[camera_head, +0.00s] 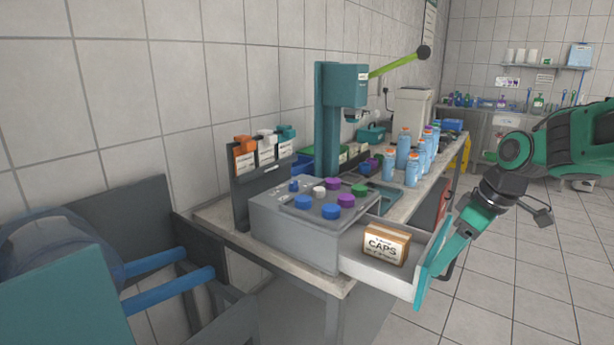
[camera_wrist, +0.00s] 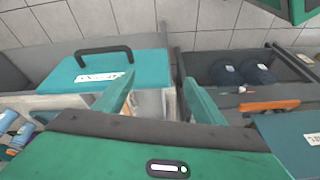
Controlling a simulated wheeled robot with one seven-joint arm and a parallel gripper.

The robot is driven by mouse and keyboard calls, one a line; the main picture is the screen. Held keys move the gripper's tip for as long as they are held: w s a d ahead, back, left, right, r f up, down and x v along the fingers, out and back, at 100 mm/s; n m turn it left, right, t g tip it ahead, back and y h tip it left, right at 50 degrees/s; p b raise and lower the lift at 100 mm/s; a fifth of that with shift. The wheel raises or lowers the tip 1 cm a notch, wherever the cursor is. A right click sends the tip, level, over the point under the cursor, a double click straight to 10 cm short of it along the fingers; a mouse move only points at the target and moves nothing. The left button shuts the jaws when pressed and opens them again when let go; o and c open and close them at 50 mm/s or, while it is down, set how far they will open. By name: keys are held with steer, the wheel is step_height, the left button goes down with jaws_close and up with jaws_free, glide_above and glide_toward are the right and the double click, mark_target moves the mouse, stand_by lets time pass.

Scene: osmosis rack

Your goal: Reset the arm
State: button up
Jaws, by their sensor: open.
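My gripper (camera_head: 446,250) is at the right in the head view, at the end of my green arm, close to the teal front (camera_head: 430,268) of a pulled-out drawer (camera_head: 353,265). In the wrist view my gripper (camera_wrist: 160,85) has its two teal fingers spread apart, with nothing held between them. A teal panel with a dark handle (camera_wrist: 95,58) and a white label lies just left of and behind the left finger. I cannot tell whether a finger touches it.
A box marked CAPS (camera_head: 385,244) sits in the open drawer, below a grey unit with coloured caps (camera_head: 290,228). A teal press (camera_head: 328,115) and several blue bottles (camera_head: 412,168) stand along the bench. Tiled floor (camera_head: 510,300) is clear at the right.

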steer(key=s+d+f+m+h, duration=0.1)
steer(key=s+d+m, duration=0.2)
steer(key=s+m, duration=0.2)
steer(key=s+d+f+m+g+h, duration=0.1)
steer(key=s+d+m, duration=0.3)
steer(key=s, duration=0.8)
steer(key=s+d+f+m+g, duration=0.1)
steer(key=s+d+f+m, duration=0.2)
steer(key=s, duration=0.6)
steer(key=d+m, duration=0.1)
steer(key=m, duration=0.1)
steer(key=shift+m+h, duration=0.3)
steer(key=shift+h, duration=0.1)
